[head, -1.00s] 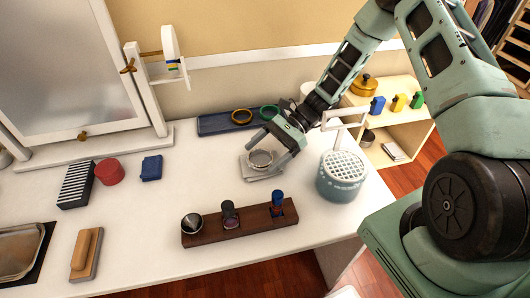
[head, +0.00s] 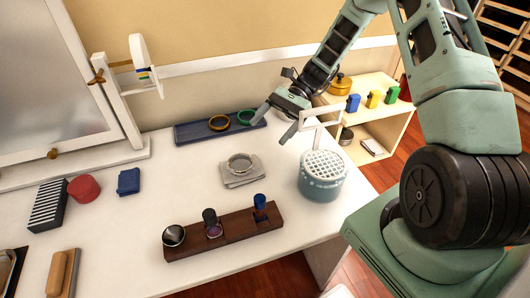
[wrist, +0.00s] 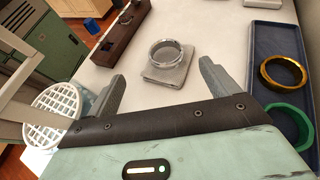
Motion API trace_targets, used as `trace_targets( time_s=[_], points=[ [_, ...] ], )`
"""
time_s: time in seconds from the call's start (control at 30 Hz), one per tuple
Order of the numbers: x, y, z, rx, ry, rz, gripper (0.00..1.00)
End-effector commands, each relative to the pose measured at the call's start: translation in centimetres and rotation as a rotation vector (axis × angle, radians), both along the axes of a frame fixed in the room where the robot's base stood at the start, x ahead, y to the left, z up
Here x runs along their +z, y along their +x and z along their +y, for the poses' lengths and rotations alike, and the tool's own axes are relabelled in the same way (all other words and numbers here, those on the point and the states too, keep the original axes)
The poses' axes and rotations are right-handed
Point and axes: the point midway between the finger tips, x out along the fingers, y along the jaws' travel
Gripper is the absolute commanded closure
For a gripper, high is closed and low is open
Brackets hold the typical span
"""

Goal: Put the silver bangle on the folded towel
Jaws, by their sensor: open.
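The silver bangle (head: 239,162) lies flat on the folded grey towel (head: 241,179) on the white counter. The wrist view also shows the bangle (wrist: 167,54) resting on the towel (wrist: 162,77), ahead of the fingertips. My gripper (head: 271,124) is open and empty, raised behind and to the right of the towel in the head view. Its two fingers (wrist: 162,75) stand wide apart in the wrist view, and neither touches the bangle.
A blue tray (head: 190,134) with a gold bangle (head: 219,123) and a green bangle (head: 245,117) lies behind. A pot with a lattice lid (head: 323,168) stands right of the towel. A dark wooden rack (head: 190,244) with several items is in front.

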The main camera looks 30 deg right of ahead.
Motion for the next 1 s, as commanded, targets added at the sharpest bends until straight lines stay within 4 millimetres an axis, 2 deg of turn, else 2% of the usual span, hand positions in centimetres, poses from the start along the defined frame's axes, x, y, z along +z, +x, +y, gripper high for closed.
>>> trace_targets(
  time_s=[0.07, 0.2, 0.3, 0.43, 0.6, 0.7, 0.83, 1.0],
  points=[
    [1.7, -1.0, 2.9, 0.118, -0.054, -0.066, 0.13],
    [4.9, -4.9, 8.7, 0.415, -0.182, -0.252, 0.13],
    [6.8, -8.5, 12.0, 0.650, -0.262, -0.411, 0.13],
    [8.9, -13.5, 15.1, 0.952, -0.340, -0.638, 0.13],
    [10.9, -19.4, 17.0, 1.323, -0.397, -0.945, 0.13],
    [11.6, -21.9, 17.3, 1.489, -0.408, -1.097, 0.13],
    [12.1, -23.9, 17.3, 1.626, -0.411, -1.228, 0.13],
    [12.3, -24.6, 17.3, 1.682, -0.411, -1.286, 0.13]
  ],
)
